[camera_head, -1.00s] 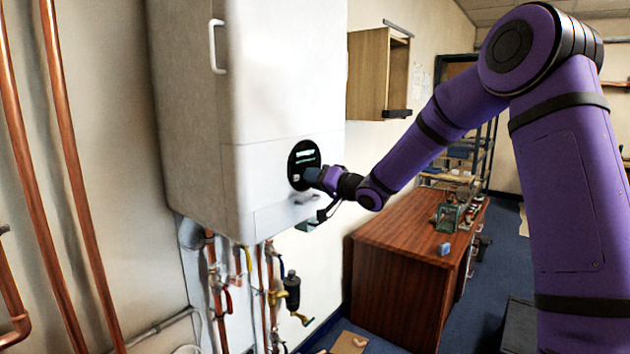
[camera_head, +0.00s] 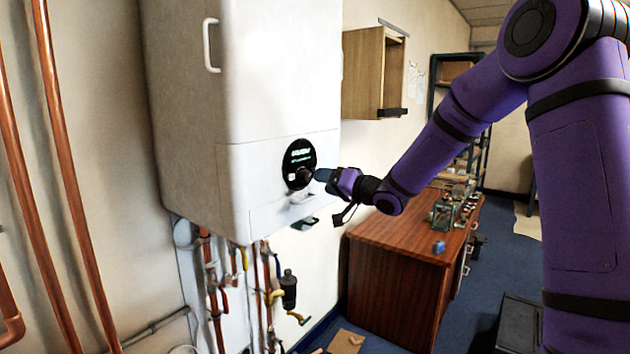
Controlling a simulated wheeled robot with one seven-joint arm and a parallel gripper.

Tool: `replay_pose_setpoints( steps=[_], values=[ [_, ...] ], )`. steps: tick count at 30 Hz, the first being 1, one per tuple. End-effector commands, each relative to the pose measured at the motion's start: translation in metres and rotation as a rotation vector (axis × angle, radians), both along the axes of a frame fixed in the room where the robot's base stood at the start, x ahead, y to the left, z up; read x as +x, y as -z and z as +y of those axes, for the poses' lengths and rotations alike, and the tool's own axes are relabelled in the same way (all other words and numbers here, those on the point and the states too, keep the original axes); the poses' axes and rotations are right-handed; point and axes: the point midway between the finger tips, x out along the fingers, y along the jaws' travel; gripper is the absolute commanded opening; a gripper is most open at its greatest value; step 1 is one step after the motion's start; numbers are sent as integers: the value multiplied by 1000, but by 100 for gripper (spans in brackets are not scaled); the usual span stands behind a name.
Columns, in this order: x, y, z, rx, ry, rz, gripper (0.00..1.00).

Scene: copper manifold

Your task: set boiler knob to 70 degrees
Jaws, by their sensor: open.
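The white boiler (camera_head: 190,110) hangs on the wall left of the middle. On the lower part of its front is a round black dial panel with a lit display (camera_head: 299,155), whose text is too small to read. The dark boiler knob (camera_head: 302,177) shows low on that panel. My gripper (camera_head: 322,176) is open and empty, just right of the knob. A narrow gap seems to lie between the fingertips and the knob, though contact is hard to judge from this side.
Copper pipes (camera_head: 68,170) run up the wall at the left. Pipes and valves (camera_head: 288,290) hang under the boiler. A wooden desk (camera_head: 395,290) with small items stands at the right, below an open wall cabinet (camera_head: 362,75).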

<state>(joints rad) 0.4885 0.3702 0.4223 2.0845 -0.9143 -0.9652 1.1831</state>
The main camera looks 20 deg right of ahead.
Motion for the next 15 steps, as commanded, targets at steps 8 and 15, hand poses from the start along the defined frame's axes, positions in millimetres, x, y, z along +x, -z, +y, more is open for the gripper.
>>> replay_pose_setpoints(
  steps=[8,15],
  values=[
    [-34,0,-25,0,2,1,60],
    [-42,0,-30,1,-1,0,60]
  ],
)
